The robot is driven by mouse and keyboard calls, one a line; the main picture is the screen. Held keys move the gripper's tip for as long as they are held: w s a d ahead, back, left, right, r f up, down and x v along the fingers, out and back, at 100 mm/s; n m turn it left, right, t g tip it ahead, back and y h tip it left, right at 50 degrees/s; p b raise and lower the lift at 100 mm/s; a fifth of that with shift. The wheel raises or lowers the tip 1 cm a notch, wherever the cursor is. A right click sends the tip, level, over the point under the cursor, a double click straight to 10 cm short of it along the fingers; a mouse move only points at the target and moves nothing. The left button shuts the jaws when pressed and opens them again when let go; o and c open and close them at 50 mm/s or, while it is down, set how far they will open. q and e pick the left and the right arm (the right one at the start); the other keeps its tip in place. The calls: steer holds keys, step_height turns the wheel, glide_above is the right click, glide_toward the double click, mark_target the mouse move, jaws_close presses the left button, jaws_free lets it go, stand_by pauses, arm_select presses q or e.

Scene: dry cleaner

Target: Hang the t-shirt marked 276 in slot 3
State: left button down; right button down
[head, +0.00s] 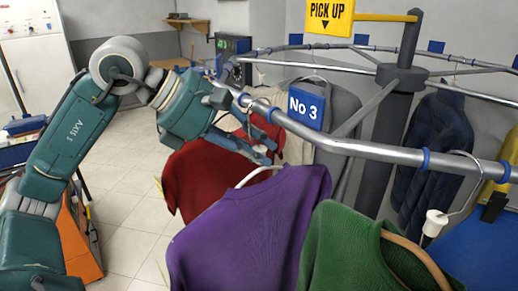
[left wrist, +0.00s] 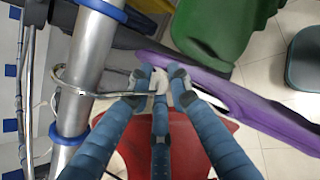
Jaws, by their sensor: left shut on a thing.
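My left gripper (head: 264,153) is shut on the hanger of a purple t-shirt (head: 250,225), just below the rail. In the left wrist view, the fingers (left wrist: 158,82) close at the hanger's neck, and the purple cloth (left wrist: 235,95) extends to the right. The metal hook (left wrist: 100,91) reaches across the rail (left wrist: 88,62) and curls at its far side; I cannot tell whether it bears on the rail. The blue No 3 sign (head: 303,105) is on the rail, right of the gripper. No 276 mark is readable. My right gripper is out of view.
A red garment (head: 200,178) hangs behind the gripper. A green garment (head: 345,250) hangs close on the right of the purple one. Grey and navy (head: 437,150) garments hang farther back. The central post (head: 385,150) stands behind. Open floor (head: 130,205) lies left.

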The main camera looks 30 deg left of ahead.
arm_select(q)
steer(key=shift+f, duration=0.3)
stand_by(0.5)
steer(key=c, duration=1.5)
jaws_free()
steer(key=shift+c, duration=0.2)
steer(key=v, duration=1.2)
steer(key=shift+s+b, duration=0.1)
steer(key=shift+b, duration=0.2)
